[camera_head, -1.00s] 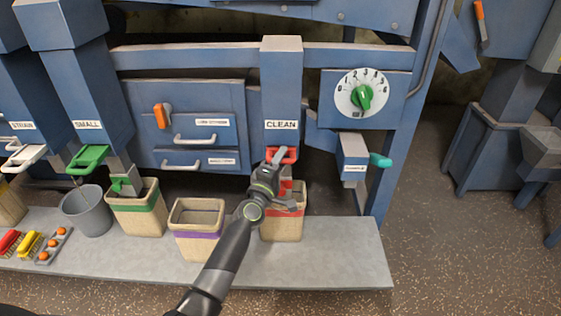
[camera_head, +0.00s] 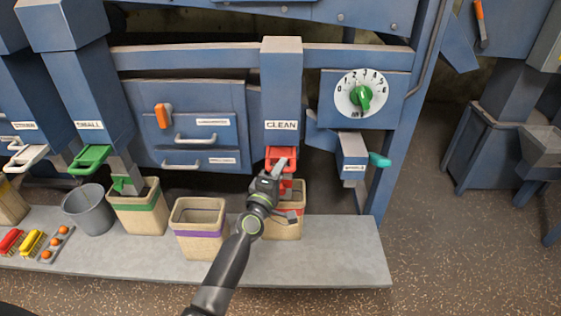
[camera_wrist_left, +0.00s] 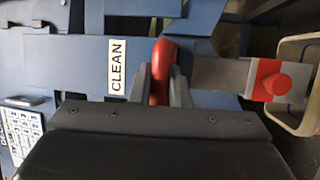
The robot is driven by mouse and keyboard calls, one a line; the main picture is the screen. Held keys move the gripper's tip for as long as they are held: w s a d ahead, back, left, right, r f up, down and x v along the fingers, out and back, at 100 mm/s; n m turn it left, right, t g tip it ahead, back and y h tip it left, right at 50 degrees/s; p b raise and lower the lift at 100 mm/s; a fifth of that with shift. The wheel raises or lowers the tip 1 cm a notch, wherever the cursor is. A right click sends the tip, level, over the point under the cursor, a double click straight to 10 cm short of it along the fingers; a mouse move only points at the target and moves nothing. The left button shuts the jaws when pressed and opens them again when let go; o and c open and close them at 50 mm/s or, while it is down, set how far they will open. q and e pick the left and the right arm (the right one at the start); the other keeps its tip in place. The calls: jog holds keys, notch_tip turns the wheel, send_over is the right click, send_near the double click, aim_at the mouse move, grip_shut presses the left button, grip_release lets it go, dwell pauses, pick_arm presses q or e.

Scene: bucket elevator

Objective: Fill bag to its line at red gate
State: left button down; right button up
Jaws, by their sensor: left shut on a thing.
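The red gate handle (camera_head: 281,154) sits at the foot of the blue CLEAN spout (camera_head: 281,95). My left gripper (camera_head: 278,172) is shut on this handle; in the left wrist view the red grip (camera_wrist_left: 161,70) lies between its fingers. The bag with the red band (camera_head: 291,222) stands on the ledge under the spout, partly behind my gripper. Its rim also shows at the right of the left wrist view (camera_wrist_left: 287,119). A red part on a grey piece (camera_wrist_left: 276,84) shows beside it there. I cannot see the bag's fill level. My right gripper is not in view.
A bag with a purple band (camera_head: 200,235) stands left of the red-banded bag. Further left are a green-banded bag (camera_head: 137,219), a grey bucket (camera_head: 90,211) and brushes. A dial (camera_head: 361,94) is at the right. The ledge's right end (camera_head: 345,255) is clear.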

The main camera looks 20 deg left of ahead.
pick_arm(q)
jog(key=c, duration=1.4)
grip_release()
jog(key=shift+o, duration=0.2)
